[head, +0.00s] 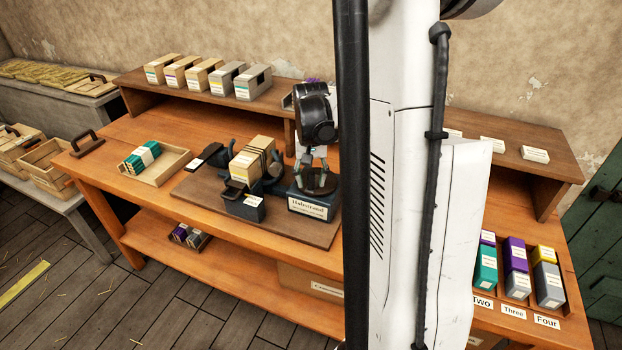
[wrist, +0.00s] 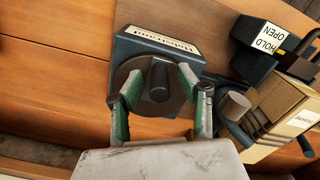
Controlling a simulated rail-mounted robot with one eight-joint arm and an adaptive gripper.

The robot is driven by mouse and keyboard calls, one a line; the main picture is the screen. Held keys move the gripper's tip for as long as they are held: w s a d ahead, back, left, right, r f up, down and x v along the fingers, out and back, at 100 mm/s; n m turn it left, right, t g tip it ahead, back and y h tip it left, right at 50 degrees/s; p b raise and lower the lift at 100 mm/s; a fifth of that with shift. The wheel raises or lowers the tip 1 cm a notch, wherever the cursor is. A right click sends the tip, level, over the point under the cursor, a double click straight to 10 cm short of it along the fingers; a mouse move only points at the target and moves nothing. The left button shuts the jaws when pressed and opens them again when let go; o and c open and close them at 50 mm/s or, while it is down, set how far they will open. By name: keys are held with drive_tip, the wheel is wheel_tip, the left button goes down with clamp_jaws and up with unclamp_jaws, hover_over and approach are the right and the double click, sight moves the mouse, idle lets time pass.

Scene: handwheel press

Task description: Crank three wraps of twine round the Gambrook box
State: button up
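A tan box (head: 250,160) with a white label stands in the dark press on the brown board; the label is too small to read surely. It also shows at the right of the wrist view (wrist: 286,104). Dark bands cross its right part; I cannot tell how many are twine. Right of it, a dark blue housing labelled Halstrand (head: 308,206) carries a round dark handwheel (wrist: 138,88) with an upright knob (wrist: 159,80). My gripper (head: 314,160) points down over the handwheel. In the wrist view its fingers (wrist: 160,78) stand apart either side of the knob, with gaps visible.
A dark block marked HOLD OPEN (wrist: 262,48) stands before the box. A wooden tray (head: 174,168) with green packets lies left. Several boxes (head: 205,75) line the back shelf. Labelled stacks (head: 515,265) stand at right. My column hides the bench's middle.

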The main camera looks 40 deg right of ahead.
wheel_tip(320, 180, up, 12)
idle(0.8)
idle(0.4)
drive_tip(key=s+a+n+t, duration=0.2)
drive_tip(key=s+a, duration=0.1)
drive_tip(key=a, duration=0.6)
drive_tip(key=s+a+r+n+t+b, duration=0.1)
drive_tip(key=s+a+n+t, duration=0.1)
drive_tip(key=a, duration=0.8)
drive_tip(key=s+a+n+t, duration=0.3)
drive_tip(key=s+a, duration=0.3)
drive_tip(key=a, duration=0.4)
drive_tip(key=shift+a+r+n, duration=0.15)
drive_tip(key=shift+r+n, duration=0.15)
drive_tip(key=shift+n, duration=0.2)
